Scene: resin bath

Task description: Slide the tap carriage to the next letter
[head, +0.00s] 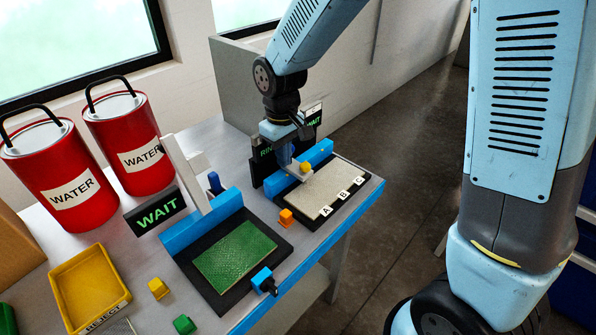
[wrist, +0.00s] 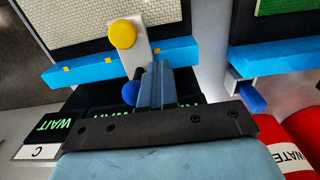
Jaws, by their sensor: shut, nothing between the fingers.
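The tap carriage (head: 304,169) is a pale arm with a yellow knob across the right bath's blue rail (head: 318,151). In the wrist view the carriage (wrist: 132,61) lies between two yellow rail marks, the one on its right close to its edge. A blue knob (wrist: 131,93) shows at its near end. My gripper (head: 286,158) is shut and empty. Its fingers in the wrist view (wrist: 156,72) stand just right of the carriage; I cannot tell whether they touch. Letter plates A (head: 326,211), B (head: 342,195) and C (head: 358,180) line the bath's front edge.
The left bath (head: 236,257) has a green mesh, a blue rail and a white post. Dark WAIT signs (head: 156,213) stand behind the baths. An orange block (head: 287,217) sits between the baths. Red water cans (head: 122,140) and a yellow tray (head: 89,287) stand left.

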